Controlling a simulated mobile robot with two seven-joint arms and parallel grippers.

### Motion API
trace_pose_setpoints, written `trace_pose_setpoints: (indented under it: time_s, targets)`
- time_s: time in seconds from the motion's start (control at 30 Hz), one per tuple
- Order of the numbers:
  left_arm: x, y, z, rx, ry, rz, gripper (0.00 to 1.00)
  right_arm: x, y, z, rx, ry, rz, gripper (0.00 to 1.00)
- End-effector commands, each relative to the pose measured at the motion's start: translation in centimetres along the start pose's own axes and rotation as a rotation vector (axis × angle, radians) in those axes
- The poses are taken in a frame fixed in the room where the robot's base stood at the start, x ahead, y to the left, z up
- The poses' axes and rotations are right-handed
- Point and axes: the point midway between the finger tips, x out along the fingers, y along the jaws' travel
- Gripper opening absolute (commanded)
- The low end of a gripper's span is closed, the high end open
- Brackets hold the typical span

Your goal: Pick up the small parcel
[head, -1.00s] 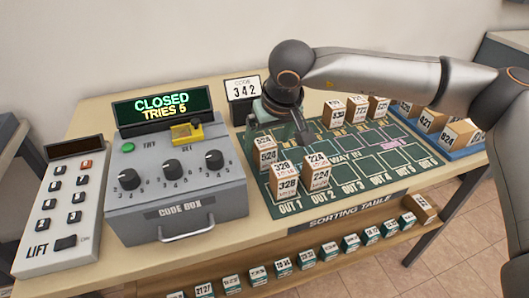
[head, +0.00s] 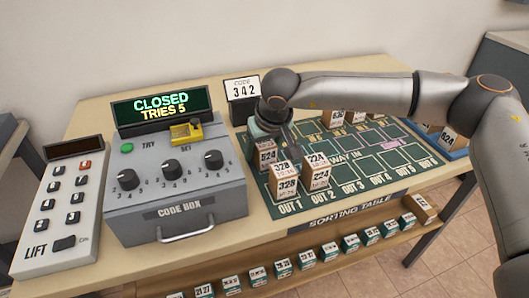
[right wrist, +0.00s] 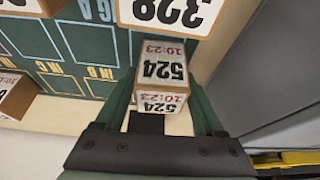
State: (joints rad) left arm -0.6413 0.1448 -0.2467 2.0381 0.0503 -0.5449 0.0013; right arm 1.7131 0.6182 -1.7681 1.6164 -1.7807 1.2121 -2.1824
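The small parcel marked 524 (head: 267,156) stands at the left back of the green sorting mat (head: 395,182), behind the 328 parcel. My right gripper (head: 276,148) is down at it, and the arm hides part of that area. In the right wrist view the 524 parcel (right wrist: 161,85) stands between the two green fingers (right wrist: 163,110), one on each side. The fingers look open around it, with narrow gaps; firm contact does not show. My left gripper is not in view.
A 328 parcel (head: 285,183) stands close in front, with a 224 parcel (head: 316,175) to its right. The grey code box (head: 176,190) stands left of the mat, and the code sign (head: 242,90) behind. A blue tray (head: 458,151) with parcels is at right.

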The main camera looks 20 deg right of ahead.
Motion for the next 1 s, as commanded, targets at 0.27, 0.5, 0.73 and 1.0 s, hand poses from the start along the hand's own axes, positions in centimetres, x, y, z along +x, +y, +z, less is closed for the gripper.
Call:
trace_pose_setpoints:
  time_s: [0.27,0.5,0.73,1.0]
  targets:
    - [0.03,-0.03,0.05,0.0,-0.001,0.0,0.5,-0.04,0.02,-0.01,0.0,0.0,0.0,0.38]
    - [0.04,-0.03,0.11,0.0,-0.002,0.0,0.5,-0.04,0.03,-0.02,0.001,0.0,0.0,0.11]
    - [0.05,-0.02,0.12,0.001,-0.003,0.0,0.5,-0.08,0.02,-0.05,0.001,0.001,0.0,0.0]
    - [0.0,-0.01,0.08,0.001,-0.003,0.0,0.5,-0.56,0.0,-0.29,0.001,0.003,-0.001,0.0]
